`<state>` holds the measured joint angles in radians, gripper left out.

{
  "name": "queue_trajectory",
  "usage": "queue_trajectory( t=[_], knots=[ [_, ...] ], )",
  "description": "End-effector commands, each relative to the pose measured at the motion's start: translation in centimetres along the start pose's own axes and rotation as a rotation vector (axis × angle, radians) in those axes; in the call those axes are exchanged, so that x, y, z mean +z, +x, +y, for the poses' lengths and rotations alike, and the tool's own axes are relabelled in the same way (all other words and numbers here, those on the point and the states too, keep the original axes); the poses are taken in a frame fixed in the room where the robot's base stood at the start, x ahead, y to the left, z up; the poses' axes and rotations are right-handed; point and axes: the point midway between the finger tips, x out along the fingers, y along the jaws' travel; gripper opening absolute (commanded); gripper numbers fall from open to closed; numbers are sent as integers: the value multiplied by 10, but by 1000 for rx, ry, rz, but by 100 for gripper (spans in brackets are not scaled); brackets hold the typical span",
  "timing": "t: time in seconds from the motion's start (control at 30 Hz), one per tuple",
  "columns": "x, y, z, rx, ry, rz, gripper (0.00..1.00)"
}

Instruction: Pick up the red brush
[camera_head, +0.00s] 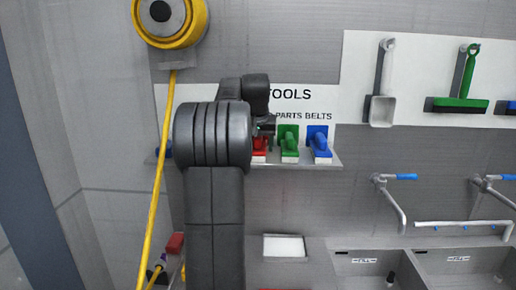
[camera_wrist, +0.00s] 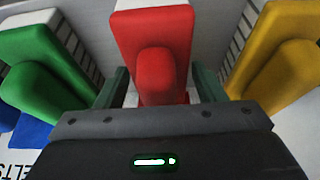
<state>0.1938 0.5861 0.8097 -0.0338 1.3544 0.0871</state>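The red brush (camera_wrist: 153,35) stands in the middle of the wrist view, its rounded red handle (camera_wrist: 155,76) toward me. My gripper (camera_wrist: 163,80) is open, with one dark green finger at each side of the handle. Light gaps show between the fingers and the handle, so I see no grip on it. In the head view the red brush (camera_head: 259,146) sits on the tool shelf (camera_head: 310,164), partly hidden behind my arm. My gripper is mostly hidden there too.
A green brush (camera_wrist: 45,68) and a yellow brush (camera_wrist: 280,60) flank the red one closely. A blue brush (camera_head: 320,144) stands beyond the green one. A yellow hose (camera_head: 155,200) hangs left of my arm. Sinks (camera_head: 370,268) lie at lower right.

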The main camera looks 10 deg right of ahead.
Motion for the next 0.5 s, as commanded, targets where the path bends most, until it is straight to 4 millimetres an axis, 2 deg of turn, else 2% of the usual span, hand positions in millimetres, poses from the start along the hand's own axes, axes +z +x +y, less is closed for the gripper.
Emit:
queue_trajectory(
  t=[0.03, 0.2, 0.5],
  knots=[
    [0, 0, 0, 0, 0, 0, 53],
    [0, 0, 0, 0, 0, 0, 23],
    [0, -2, 0, 0, 0, 1, 23]
  ],
)
